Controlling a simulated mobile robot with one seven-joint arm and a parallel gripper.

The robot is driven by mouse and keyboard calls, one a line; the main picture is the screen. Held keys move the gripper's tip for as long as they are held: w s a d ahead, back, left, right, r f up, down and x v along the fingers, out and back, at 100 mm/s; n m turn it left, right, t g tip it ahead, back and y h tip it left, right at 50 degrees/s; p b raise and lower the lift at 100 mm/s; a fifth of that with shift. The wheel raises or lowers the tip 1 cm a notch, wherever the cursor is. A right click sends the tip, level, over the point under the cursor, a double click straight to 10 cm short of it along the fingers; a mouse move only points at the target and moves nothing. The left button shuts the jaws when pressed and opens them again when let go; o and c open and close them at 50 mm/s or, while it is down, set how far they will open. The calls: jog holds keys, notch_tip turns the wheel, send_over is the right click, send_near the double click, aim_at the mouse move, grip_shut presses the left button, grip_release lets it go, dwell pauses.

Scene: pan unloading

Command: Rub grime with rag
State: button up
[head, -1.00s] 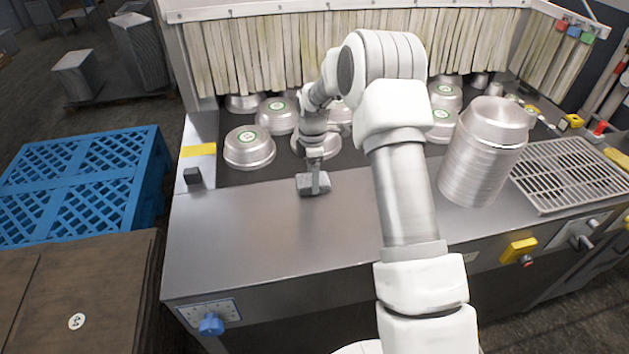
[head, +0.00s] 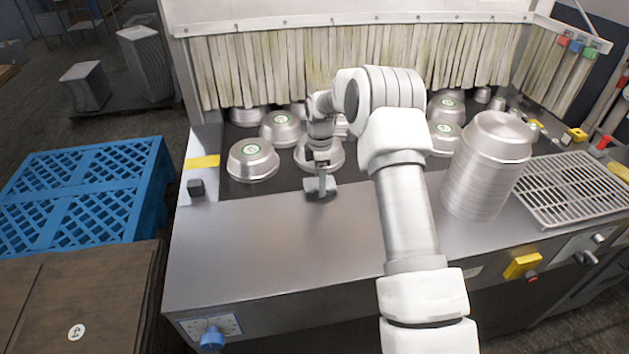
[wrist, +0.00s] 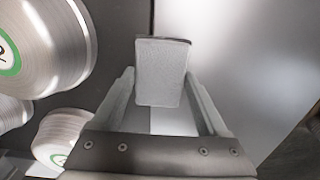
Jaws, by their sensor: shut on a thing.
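My gripper (head: 321,182) is shut on a grey rag (head: 313,191), which looks like a small flat block. In the head view the rag is down at the front border of the dark belt, where the bare steel ledge (head: 270,235) begins. In the wrist view the rag (wrist: 162,70) sits between the two fingers of my gripper (wrist: 160,92), across the border of dark belt and bright steel. I cannot tell if its underside touches the surface. No grime stands out; any under the rag is hidden.
Several round metal pans stand on the belt, one (head: 252,161) left of my gripper and one (head: 336,160) just behind it. A tall pan stack (head: 478,180) stands on the ledge at right, beside a wire rack (head: 567,190). A strip curtain (head: 270,60) hangs behind.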

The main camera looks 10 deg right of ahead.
aim_at(327, 208)
jog(key=shift+d, duration=0.25)
jog(key=shift+s+f+b, duration=0.15)
jog(key=shift+s+b, duration=0.3)
jog(key=shift+s, duration=1.9)
jog(key=shift+s+r, duration=0.2)
jog(key=shift+s, duration=2.85)
jog(key=shift+f+b, duration=0.15)
jog(key=shift+b, duration=0.15)
jog(key=shift+w+f, duration=0.15)
jog(key=shift+w, duration=1.6)
jog(key=shift+w+a+p, duration=0.1)
jog(key=shift+w+p, duration=0.45)
jog(key=shift+w, duration=3.1)
jog(key=shift+r, duration=0.2)
jog(key=shift+r+p, duration=1.75)
jog(key=shift+r, duration=1.3)
